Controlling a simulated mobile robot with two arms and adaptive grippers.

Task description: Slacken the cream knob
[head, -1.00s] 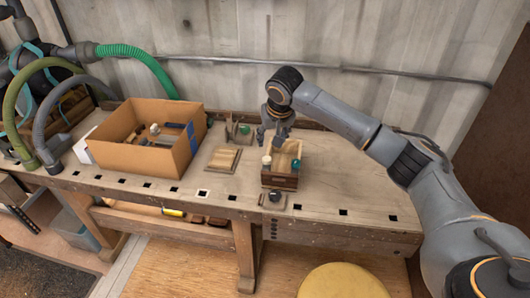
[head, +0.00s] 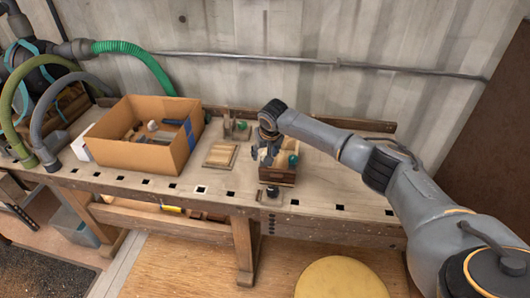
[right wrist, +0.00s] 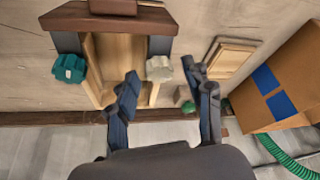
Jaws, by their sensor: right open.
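The cream knob (right wrist: 159,68) is a scalloped round knob on one side of a small wooden box (right wrist: 85,85) with dark ends. My right gripper (right wrist: 160,76) is open, with one fingertip on each side of the cream knob. I cannot tell whether the fingers touch it. In the head view my right gripper (head: 266,153) points down over the left part of the box (head: 278,177) and hides the cream knob. A teal knob (right wrist: 69,68) is on the box's other side; it also shows in the head view (head: 293,160). My left gripper is not in view.
A wooden plate (head: 220,155) lies left of the small box, and a big cardboard box (head: 139,158) stands beyond it. The bench (head: 330,190) is clear to the right. A yellow stool (head: 340,280) stands in front.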

